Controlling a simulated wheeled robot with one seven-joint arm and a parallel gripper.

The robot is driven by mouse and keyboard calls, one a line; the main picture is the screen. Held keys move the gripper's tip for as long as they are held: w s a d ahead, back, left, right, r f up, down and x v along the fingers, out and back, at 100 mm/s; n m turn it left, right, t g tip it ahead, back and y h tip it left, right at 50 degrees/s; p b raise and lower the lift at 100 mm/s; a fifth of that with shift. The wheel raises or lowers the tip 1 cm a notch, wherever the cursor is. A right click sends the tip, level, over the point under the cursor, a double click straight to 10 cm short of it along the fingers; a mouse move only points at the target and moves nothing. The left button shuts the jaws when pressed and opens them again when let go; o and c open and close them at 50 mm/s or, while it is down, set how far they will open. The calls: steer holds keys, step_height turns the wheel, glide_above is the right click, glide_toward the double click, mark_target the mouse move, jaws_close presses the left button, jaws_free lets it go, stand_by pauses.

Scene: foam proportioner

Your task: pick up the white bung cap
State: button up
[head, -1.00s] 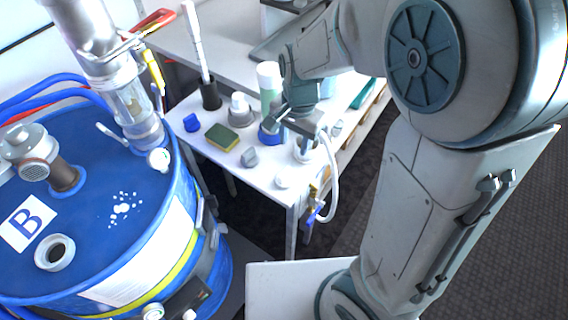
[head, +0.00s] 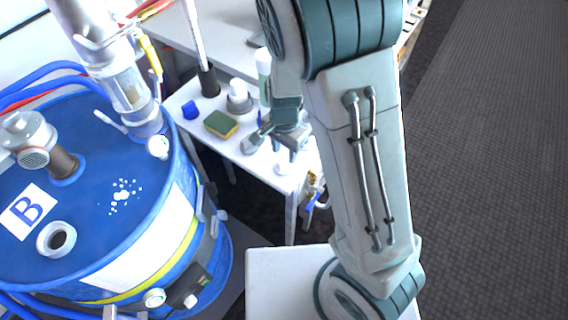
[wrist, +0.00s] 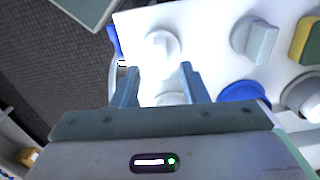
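A white round cap with a raised grip, which looks like the white bung cap (wrist: 162,46), lies on the white table near its edge in the wrist view. In the head view it shows as a small white disc (head: 284,169) near the table's front corner. My gripper (wrist: 159,68) is open and empty, its two fingers pointing toward this cap and apart from it. A second white round piece (wrist: 170,98) shows between the fingers, partly hidden by the gripper body. In the head view my gripper (head: 279,143) is above the table, just behind the cap.
A grey cap (wrist: 255,38), a blue cap (wrist: 243,92) and a green-yellow sponge (head: 220,125) lie to one side. Bottles and another blue cap (head: 190,109) stand farther back. A large blue drum (head: 100,160) is at left. Carpet floor is free at right.

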mark_target(284, 157)
step_height(284, 157, down, 4)
steer(key=shift+w+f, duration=0.1)
jaws_close()
stand_by(0.4)
